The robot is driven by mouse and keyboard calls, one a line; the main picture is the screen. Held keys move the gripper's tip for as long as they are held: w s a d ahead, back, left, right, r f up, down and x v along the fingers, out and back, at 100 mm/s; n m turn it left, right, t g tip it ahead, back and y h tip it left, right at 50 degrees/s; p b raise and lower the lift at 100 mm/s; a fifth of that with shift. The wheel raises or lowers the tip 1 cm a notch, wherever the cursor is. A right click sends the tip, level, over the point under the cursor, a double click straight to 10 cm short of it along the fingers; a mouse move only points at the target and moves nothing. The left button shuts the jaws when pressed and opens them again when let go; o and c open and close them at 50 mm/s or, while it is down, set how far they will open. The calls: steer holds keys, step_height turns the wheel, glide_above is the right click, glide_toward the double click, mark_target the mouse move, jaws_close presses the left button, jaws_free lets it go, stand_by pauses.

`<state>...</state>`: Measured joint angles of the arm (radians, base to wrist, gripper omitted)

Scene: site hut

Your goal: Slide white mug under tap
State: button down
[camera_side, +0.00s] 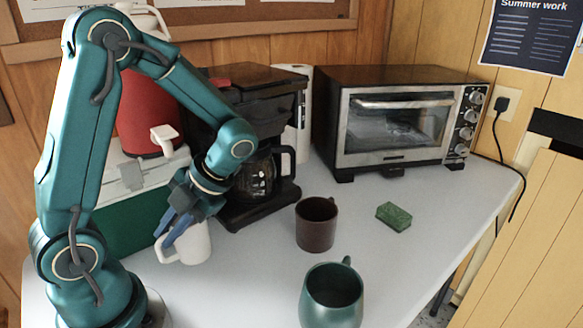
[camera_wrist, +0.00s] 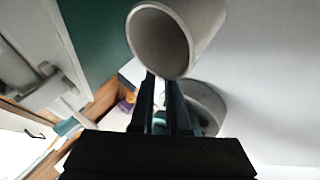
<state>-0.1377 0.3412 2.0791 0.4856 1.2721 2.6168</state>
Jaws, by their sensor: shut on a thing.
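The white mug (camera_side: 196,246) stands upright at the table's left, in front of the green box, its handle toward the left. It appears to rest on the table. My gripper (camera_side: 168,238) points down at the mug's left side and is shut on it. In the wrist view the mug's open mouth (camera_wrist: 160,42) is just beyond my fingertips (camera_wrist: 161,78); the exact grip point is partly hidden. The white tap (camera_side: 164,137) sticks out of the red drink container (camera_side: 137,113), above and to the left of the mug. The mug is not directly below the tap.
The container stands on a green box (camera_side: 140,210) with a white lid. A coffee maker (camera_side: 262,95) is right of my gripper. A brown mug (camera_side: 316,228), a green mug (camera_side: 332,300) and a green sponge (camera_side: 394,216) stand further right. A toaster oven (camera_side: 395,120) is behind.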

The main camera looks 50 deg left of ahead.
steer(key=shift+f, duration=0.2)
steer(key=c, duration=0.8)
jaws_free()
steer(key=shift+w, duration=0.1)
steer(key=w+d+r+n+t+h, duration=0.1)
steer(key=d+r+n+t, duration=0.2)
steer(key=n, duration=0.7)
steer(key=w+d+r+n+t+h, duration=0.1)
steer(key=d+n+t, duration=0.4)
steer(key=n, duration=0.6)
steer(key=w+d+r+n+t+h, duration=0.1)
steer(key=d+r+n+t+h, duration=0.1)
steer(key=n, duration=0.8)
steer(key=shift+d+r+n+t+h, duration=0.15)
steer(key=shift+d+r+t, duration=0.35)
steer(key=shift+r, duration=0.25)
steer(key=shift+d+r+n+t+h, duration=0.15)
steer(key=shift+d+r+t, duration=0.3)
steer(key=shift+r, duration=0.25)
